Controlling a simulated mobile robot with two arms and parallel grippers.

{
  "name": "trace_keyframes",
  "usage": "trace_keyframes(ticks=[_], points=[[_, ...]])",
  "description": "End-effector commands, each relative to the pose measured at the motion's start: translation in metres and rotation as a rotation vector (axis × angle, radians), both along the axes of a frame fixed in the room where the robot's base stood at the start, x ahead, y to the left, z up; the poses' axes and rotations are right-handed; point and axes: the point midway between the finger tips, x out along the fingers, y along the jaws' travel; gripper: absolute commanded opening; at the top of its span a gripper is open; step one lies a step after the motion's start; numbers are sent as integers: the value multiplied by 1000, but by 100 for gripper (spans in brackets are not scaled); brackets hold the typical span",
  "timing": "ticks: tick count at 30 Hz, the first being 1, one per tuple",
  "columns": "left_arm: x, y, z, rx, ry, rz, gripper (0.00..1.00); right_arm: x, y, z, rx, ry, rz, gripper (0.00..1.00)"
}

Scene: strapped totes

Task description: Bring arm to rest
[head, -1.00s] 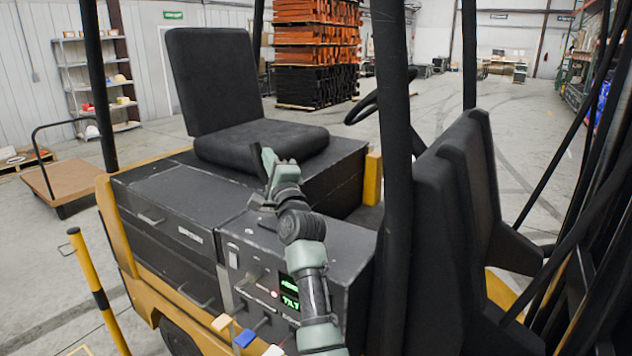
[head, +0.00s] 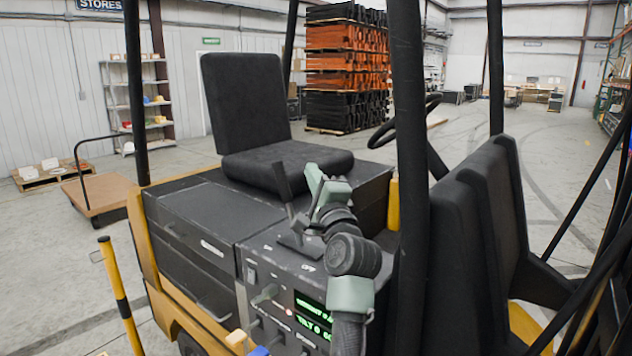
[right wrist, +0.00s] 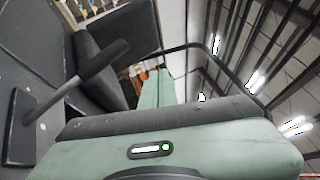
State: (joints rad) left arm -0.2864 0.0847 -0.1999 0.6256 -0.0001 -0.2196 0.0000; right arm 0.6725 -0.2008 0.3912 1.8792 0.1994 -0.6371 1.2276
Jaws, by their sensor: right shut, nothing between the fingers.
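My right arm comes up from the bottom of the head view, in front of the dark control housing (head: 268,262) of a yellow and black forklift. My right gripper (head: 314,178) is shut and empty, its pale green fingers pointing up and left. It is just right of a black lever (head: 284,182) that rises from a plate on the housing; whether they touch is not clear in the head view. In the right wrist view the shut fingers (right wrist: 160,88) are apart from the lever (right wrist: 100,62), which stands to their left. My left gripper is not in view.
The forklift's black seat (head: 245,105) is behind the gripper. A black roof post (head: 408,150) and a dark seat-like panel (head: 480,220) stand close on the right. A yellow and black bollard (head: 118,290) is at lower left. Open floor lies beyond.

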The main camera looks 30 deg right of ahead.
Motion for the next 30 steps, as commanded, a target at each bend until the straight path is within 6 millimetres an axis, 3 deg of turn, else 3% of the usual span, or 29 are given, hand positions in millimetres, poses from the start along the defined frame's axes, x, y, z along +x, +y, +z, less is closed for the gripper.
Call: trace_keyframes(ticks=[9,23,26,29,30], points=[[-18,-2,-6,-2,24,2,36,-16,3,4,1,2,-1,0],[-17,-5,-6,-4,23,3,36,-16,3,3,-5,6,-1,0],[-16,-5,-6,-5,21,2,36,-17,7,-17,-60,59,-3,0],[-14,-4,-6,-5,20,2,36,-24,18,-64,-201,189,1,0],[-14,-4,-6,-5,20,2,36,-29,24,-90,-279,257,9,0]])
